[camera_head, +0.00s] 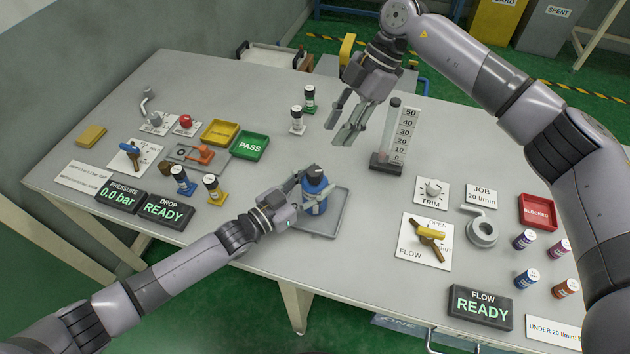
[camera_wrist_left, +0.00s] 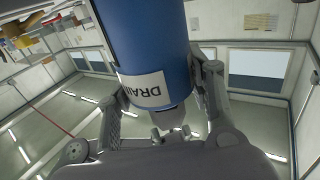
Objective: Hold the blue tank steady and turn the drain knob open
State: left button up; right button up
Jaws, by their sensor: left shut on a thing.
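The blue tank (camera_head: 314,192) stands upright over a grey tray (camera_head: 335,215) near the table's middle front. My left gripper (camera_head: 300,190) is shut on the tank from its left side. In the left wrist view the blue tank (camera_wrist_left: 150,55) fills the space between the fingers, with its DRAIN label upside down. A dark knob-like part (camera_head: 313,170) is on the tank's top; its turn position cannot be told. My right gripper (camera_head: 343,132) is open and empty, above the table behind the tank and left of the scaled column. Whether the tank touches the tray is unclear.
The clear scaled column (camera_head: 390,130) stands right of my right gripper. A yellow flow valve (camera_head: 430,234) and trim knob (camera_head: 433,188) lie to the right. Small capped bottles (camera_head: 297,121) stand behind the tank. Green PASS tray (camera_head: 249,146) is at left.

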aim_at(315, 171)
jog(key=shift+o, duration=0.4)
jog(key=shift+o, duration=0.6)
jog(key=shift+s+a+n, duration=0.2)
jog(key=shift+a+n, duration=0.1)
jog(key=shift+o, duration=0.6)
jog(key=a+n+t+h, duration=0.1)
jog(key=n, duration=0.1)
jog(key=s+a+r+n+h, duration=0.1)
jog(key=a+n+h, duration=0.1)
jog(key=s+a+n+t+h, duration=0.1)
jog(key=n+h, duration=0.1)
jog(key=shift+s+a+r+n+t, duration=0.15)
jog(key=shift+a+r+n+t, duration=0.15)
jog(key=shift+a+n, duration=0.1)
notch_tip(315, 171, down, 12)
jog(key=shift+d+r, duration=0.15)
jog(key=shift+c, duration=0.4)
grip_shut()
